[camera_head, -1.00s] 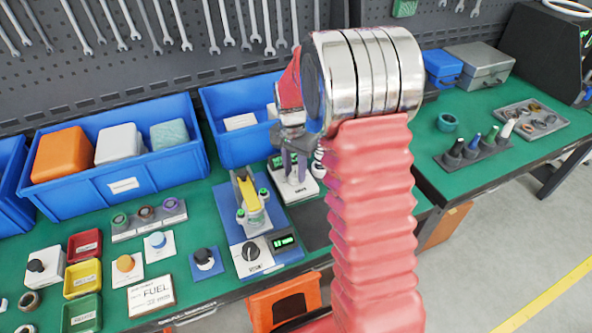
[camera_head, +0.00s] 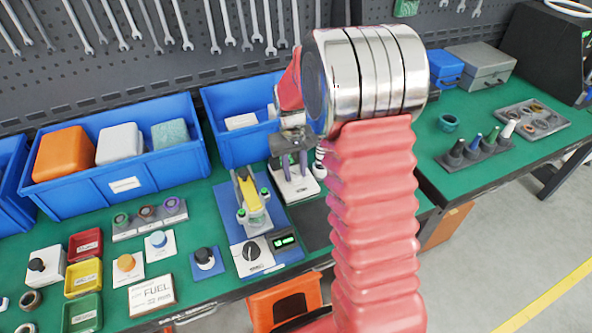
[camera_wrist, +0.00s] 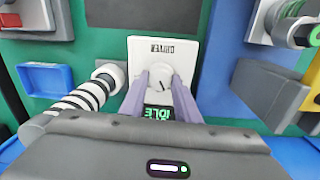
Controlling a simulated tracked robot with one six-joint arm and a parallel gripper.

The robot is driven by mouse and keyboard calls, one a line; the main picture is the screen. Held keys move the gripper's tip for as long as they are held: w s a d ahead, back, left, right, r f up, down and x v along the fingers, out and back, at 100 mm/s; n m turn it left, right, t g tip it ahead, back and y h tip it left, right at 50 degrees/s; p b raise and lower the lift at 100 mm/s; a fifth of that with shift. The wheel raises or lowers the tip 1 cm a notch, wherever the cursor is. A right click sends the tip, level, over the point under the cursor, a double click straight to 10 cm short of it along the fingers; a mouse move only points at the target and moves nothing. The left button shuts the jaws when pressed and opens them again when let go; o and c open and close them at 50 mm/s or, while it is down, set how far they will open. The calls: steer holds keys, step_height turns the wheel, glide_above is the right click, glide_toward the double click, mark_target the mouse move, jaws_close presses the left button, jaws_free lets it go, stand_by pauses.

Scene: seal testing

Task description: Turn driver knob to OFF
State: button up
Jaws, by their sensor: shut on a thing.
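The driver knob (camera_wrist: 166,76) is a small pale round knob on a white plate (camera_wrist: 146,48) labelled DRIVER, seen upside down in the wrist view. A short dark mark shows on the knob. My gripper (camera_wrist: 168,72) has its two grey-violet fingers on either side of the knob, shut on it. A green display (camera_wrist: 160,113) reading IDLE shows between the fingers, partly covered. In the head view my gripper (camera_head: 292,164) points down at the white driver unit (camera_head: 301,188); the knob is hidden there by the fingers.
A black-and-white striped cylinder (camera_wrist: 85,97) lies close to the driver plate in the wrist view. In the head view a blue fixture (camera_head: 236,215) with a yellow clamp and a black dial (camera_head: 252,252) stands left of the driver unit. Blue bins (camera_head: 236,160) stand behind.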

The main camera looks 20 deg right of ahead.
mark_target(293, 175)
steer(key=shift+n, duration=0.9)
steer(key=o, duration=1)
steer(key=shift+o, duration=0.2)
steer(key=shift+r, duration=0.1)
step_height(293, 175, up, 14)
steer(key=shift+a+f, duration=0.25)
steer(key=shift+a, duration=0.1)
